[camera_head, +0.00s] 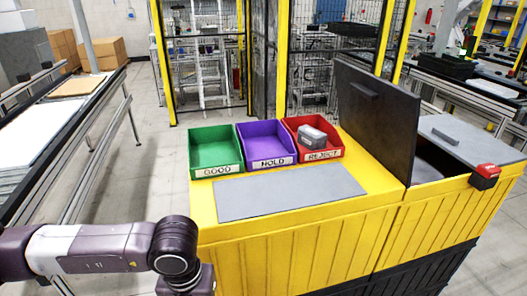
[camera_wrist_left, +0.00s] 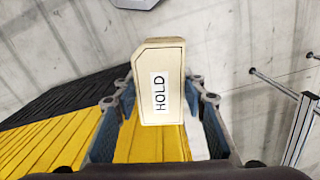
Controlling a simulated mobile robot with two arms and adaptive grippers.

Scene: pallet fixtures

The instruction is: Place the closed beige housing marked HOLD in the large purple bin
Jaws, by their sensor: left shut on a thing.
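The closed beige housing (camera_wrist_left: 162,62), with a white HOLD label on its face, is between the fingers of my left gripper (camera_wrist_left: 160,100) in the left wrist view. The gripper is shut on it from both sides. In the head view my left arm comes in at the lower left; its gripper and the housing are out of frame below. The large purple bin (camera_head: 262,140), labelled HOLD, stands on the yellow bench and looks empty. My right gripper is in neither view.
A green GOOD bin (camera_head: 213,146) stands left of the purple bin, and a red REJECT bin (camera_head: 333,143) holding a grey housing (camera_head: 311,136) stands right. A bare grey mat (camera_head: 290,192) lies in front. A raised dark lid (camera_head: 375,115) stands at the right.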

